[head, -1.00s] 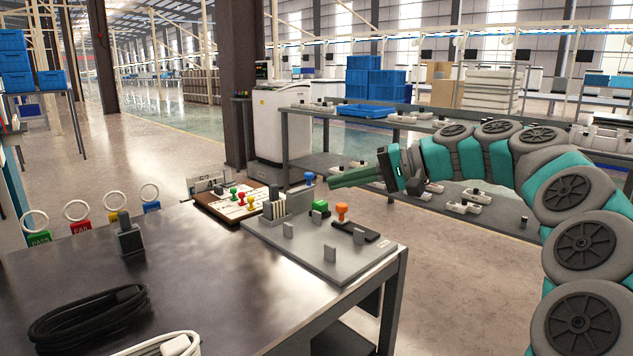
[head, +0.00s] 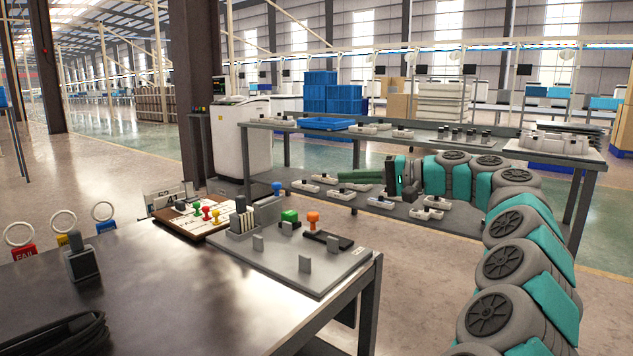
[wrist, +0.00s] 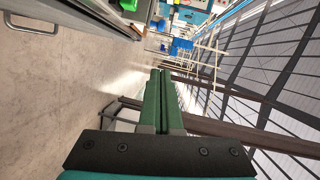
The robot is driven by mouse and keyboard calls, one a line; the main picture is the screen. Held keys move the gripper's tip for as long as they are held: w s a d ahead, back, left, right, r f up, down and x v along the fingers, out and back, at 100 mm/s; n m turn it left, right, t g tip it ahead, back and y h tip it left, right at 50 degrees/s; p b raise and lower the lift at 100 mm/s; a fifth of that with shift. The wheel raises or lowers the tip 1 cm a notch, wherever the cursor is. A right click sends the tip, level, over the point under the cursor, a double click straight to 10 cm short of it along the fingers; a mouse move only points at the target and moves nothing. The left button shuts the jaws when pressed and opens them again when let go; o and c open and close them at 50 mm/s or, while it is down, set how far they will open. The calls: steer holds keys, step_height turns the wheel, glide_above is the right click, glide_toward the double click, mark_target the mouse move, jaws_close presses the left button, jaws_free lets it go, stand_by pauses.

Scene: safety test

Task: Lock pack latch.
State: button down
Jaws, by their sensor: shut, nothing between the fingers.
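My gripper (head: 343,181) reaches out to the left in the head view, its long green fingers held close together, with nothing seen between them. The wrist view shows the shut fingers (wrist: 162,82) pointing away over open floor. A larger white pack-like unit (head: 560,147) sits at the right end of the grey rack's top shelf, well to the right of my gripper. Smaller white units with black parts (head: 380,203) lie on the lower shelf, behind my gripper in the picture. I cannot make out a latch on any of them.
A dark metal table (head: 150,290) stands in front at left, with a grey fixture plate (head: 300,262) and several coloured stamps. The grey rack (head: 250,127) stands beyond, bearing a blue tray (head: 327,124). Open floor (head: 410,290) lies between table and rack.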

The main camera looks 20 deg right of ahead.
steer(key=s+a+b+x, duration=0.1)
steer(key=s+x, duration=0.1)
steer(key=x, duration=1)
steer(key=shift+a+f, duration=0.15)
steer(key=shift+a, duration=0.25)
steer(key=shift+s+a+b, duration=0.45)
steer(key=shift+s+a, duration=0.6)
steer(key=shift+a, duration=0.35)
steer(key=shift+d, duration=0.1)
